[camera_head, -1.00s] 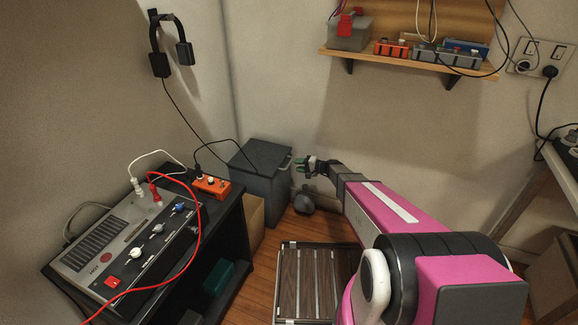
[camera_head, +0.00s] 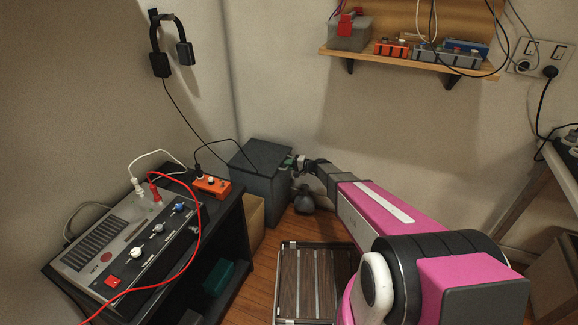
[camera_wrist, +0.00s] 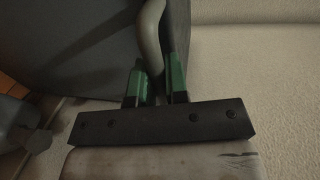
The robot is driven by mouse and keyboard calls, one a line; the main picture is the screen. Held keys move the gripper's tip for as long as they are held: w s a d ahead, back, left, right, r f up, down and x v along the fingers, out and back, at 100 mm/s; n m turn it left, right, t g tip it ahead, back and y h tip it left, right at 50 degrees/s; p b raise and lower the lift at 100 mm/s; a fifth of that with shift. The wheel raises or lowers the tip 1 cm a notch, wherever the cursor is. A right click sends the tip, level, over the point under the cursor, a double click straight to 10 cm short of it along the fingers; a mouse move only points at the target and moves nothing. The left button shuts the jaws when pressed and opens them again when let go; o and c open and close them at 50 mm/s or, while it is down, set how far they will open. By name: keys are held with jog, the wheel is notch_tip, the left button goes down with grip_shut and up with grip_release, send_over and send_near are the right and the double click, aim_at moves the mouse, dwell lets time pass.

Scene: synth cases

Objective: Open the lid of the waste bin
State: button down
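The waste bin (camera_head: 259,187) is a dark grey box standing in the corner, and its flat lid (camera_head: 264,153) is down. A pale curved handle (camera_wrist: 151,38) on the bin's side shows in the wrist view; in the head view my gripper mostly hides it. My gripper (camera_head: 291,163) is at the bin's right side, near the lid's edge. In the wrist view its green fingertips (camera_wrist: 156,80) stand on either side of the handle's lower end. They look apart, with small gaps to the handle; firm contact is not visible.
A grey rounded object (camera_head: 304,201) stands on the floor below my gripper, right of the bin. A black equipment rack (camera_head: 232,238) and a cardboard box (camera_head: 257,222) are left and in front. A slatted case (camera_head: 290,285) lies on the floor. The wall is close behind.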

jog(key=shift+r, duration=0.1)
jog(key=w+a+r+g+h, duration=0.2)
jog(key=a+r+h, duration=0.2)
jog(key=r, duration=0.6)
jog(key=w+a+r+g+h, duration=0.1)
jog(key=a+r+h, duration=0.3)
jog(key=r, duration=0.7)
jog(key=w+a+r+h, duration=0.2)
jog(key=a, duration=0.5)
jog(key=w+a+r+g+h, duration=0.1)
jog(key=w+a+r+h, duration=0.1)
jog(key=a, duration=0.6)
jog(key=w+a+r+g+h, duration=0.1)
jog(key=w+a+r+h, duration=0.1)
jog(key=w+a+r, duration=0.2)
jog(key=shift+a+r+h, duration=0.25)
jog(key=shift+a+h, duration=0.05)
jog(key=shift+a, duration=1.45)
